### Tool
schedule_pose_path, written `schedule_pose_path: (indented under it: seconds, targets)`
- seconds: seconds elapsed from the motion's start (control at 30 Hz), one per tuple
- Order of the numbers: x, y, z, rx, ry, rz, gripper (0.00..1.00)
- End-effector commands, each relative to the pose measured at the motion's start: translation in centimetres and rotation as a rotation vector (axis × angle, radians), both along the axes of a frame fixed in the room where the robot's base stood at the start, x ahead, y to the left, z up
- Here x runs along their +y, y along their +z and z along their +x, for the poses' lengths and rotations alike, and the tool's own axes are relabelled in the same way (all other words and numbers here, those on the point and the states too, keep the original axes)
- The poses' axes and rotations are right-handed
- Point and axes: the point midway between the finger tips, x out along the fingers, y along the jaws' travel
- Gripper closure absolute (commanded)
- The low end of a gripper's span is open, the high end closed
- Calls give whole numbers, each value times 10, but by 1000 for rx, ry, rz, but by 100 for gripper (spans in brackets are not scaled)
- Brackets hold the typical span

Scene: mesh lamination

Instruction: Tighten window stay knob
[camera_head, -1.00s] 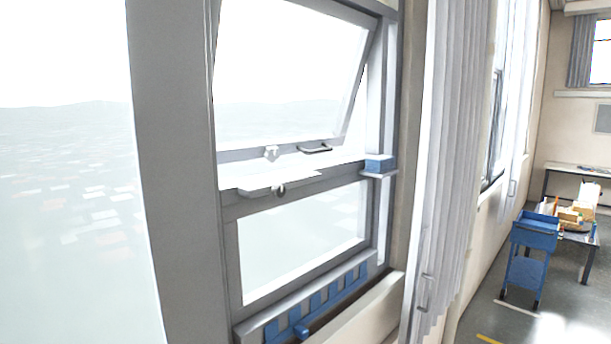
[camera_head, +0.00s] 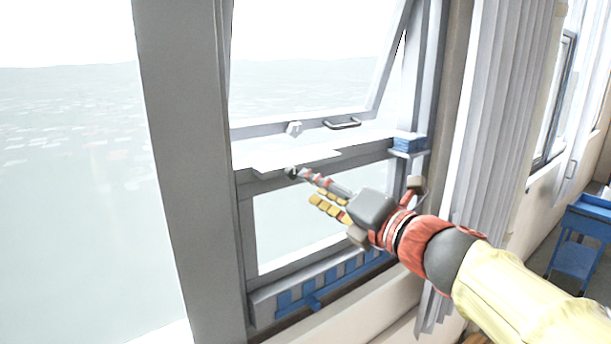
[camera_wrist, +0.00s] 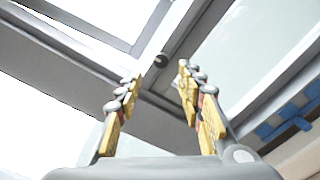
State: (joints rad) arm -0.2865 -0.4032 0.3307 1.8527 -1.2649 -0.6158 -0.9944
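A small dark round knob (camera_head: 291,172) sits on the grey rail below the tilted window sash (camera_head: 300,124). In the wrist view the knob (camera_wrist: 161,59) appears ahead, in line with the gap between my fingertips. My gripper (camera_head: 306,186) is at the rail, its upper finger's tip overlapping the knob's edge in the head view; I cannot tell whether it touches. In the wrist view my gripper (camera_wrist: 158,74) is open, with two yellow-padded fingers apart and nothing between the pads. A white flat plate (camera_head: 270,161) lies just above the knob.
A white bracket (camera_head: 294,128) and dark handle (camera_head: 343,123) are on the sash's lower bar. Blue blocks (camera_head: 408,142) sit on a small shelf at the right. A blue slotted piece (camera_head: 284,300) lies along the lower frame. A curtain (camera_head: 485,150) and blue trolley (camera_head: 577,245) are farther right.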

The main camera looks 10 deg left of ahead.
Motion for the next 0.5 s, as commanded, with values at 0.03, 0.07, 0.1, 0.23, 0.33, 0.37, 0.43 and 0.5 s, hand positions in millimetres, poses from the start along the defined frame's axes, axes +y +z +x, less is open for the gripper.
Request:
schedule_pose_path:
  seconds: [0.03, 0.07, 0.1, 0.23, 0.33, 0.37, 0.43, 0.5]
  targets:
    - [2, -1, 2, -3, -1, -4, 62]
    - [4, -1, 4, -5, -1, -5, 62]
    - [8, -1, 7, -5, 0, -6, 62]
    - [22, -1, 19, -1, -1, -5, 62]
    - [34, -1, 30, -1, -3, -3, 62]
    - [38, -1, 33, -1, -3, -3, 62]
    - [44, -1, 39, -1, -3, -3, 62]
    - [50, 0, 44, -2, -4, -2, 62]
